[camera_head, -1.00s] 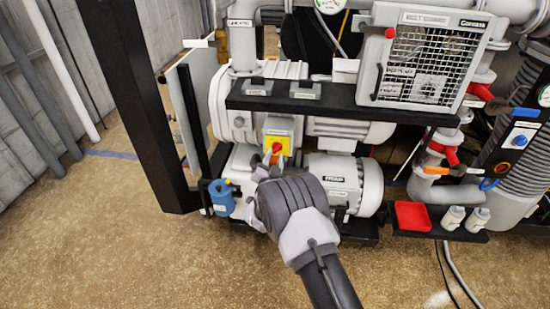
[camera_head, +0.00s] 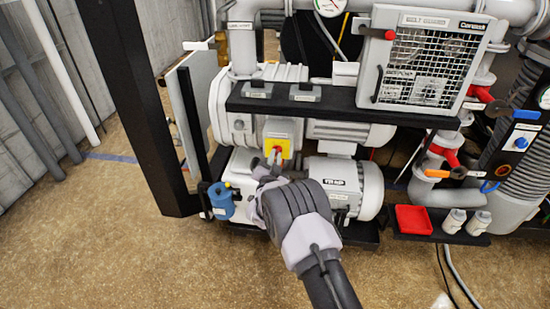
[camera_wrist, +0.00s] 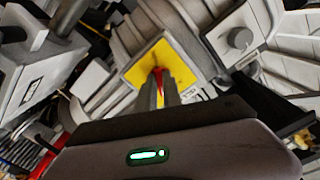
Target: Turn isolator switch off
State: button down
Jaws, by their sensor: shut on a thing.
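The isolator switch (camera_head: 278,139) is a yellow plate with a red handle on a grey box, on the front of the grey pump motor. My gripper (camera_head: 273,159) reaches up to it from below right. In the wrist view the yellow plate of the isolator switch (camera_wrist: 178,50) fills the upper middle. There my gripper (camera_wrist: 159,78) has its two fingers close together on the red handle. The fingers hide most of the handle, so its exact angle is hard to tell.
A black shelf (camera_head: 330,104) runs above the switch, with a belt guard (camera_head: 425,65) on it. A blue filter bowl (camera_head: 221,200) stands lower left. A red tray (camera_head: 413,219) sits at lower right. The floor (camera_head: 130,240) in front is clear.

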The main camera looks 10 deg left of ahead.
jog(key=shift+f, duration=0.1)
jog(key=shift+d+n+b, duration=0.15)
jog(key=shift+n+b, duration=1.25)
jog(key=shift+n, duration=1.5)
jog(key=shift+d+n+b, duration=0.1)
jog(key=shift+n+b, duration=1.3)
jog(key=shift+n, duration=1.5)
jog(key=c, duration=1.5)
grip_release()
